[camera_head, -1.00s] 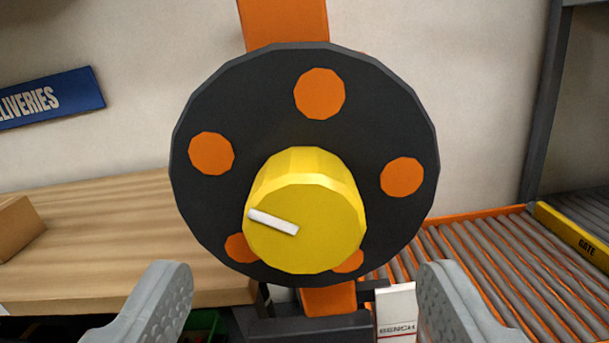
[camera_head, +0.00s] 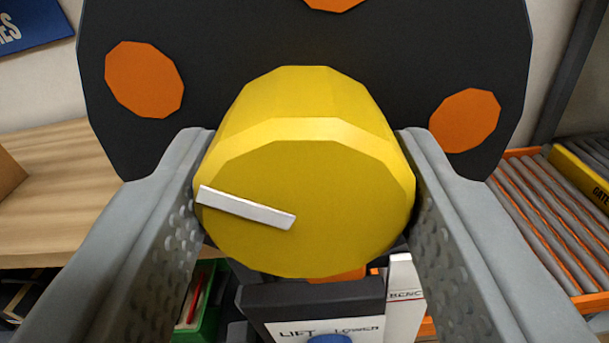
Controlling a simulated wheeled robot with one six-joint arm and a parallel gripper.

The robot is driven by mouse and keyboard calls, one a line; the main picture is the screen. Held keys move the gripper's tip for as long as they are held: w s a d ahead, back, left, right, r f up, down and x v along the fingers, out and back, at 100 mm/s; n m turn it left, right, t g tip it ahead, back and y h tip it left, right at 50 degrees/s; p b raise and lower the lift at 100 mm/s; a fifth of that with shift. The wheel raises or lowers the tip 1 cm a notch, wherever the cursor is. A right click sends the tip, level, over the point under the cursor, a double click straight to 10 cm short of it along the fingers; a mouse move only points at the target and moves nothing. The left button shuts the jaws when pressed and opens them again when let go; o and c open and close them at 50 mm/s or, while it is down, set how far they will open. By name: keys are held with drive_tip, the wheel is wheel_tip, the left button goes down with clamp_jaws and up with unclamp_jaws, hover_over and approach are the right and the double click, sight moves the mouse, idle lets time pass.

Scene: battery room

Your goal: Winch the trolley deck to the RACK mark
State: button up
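The winch is a dark disc (camera_head: 400,60) with orange spots and a big yellow knob (camera_head: 310,205) at its centre. A white bar on the knob's face points left and slightly up. My gripper (camera_head: 304,150) straddles the knob, one grey finger on each side. Both fingers lie right against the knob's edges in the picture. Whether they press on it cannot be told. The trolley deck and the RACK mark cannot be made out.
Below the knob is a dark box marked LIFT and LOWER (camera_head: 300,333) with a blue button, beside a white BENCH sign (camera_head: 400,290). A wooden bench (camera_head: 65,180) is at left. An orange-edged roller conveyor (camera_head: 545,220) with a yellow GATE bar (camera_head: 585,175) is at right.

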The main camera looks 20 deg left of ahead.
drive_tip(key=shift+c, duration=0.9)
drive_tip(key=shift+n, duration=2.7)
drive_tip(key=o, duration=1)
drive_tip(key=v, duration=1.7)
drive_tip(key=shift+s, duration=0.2)
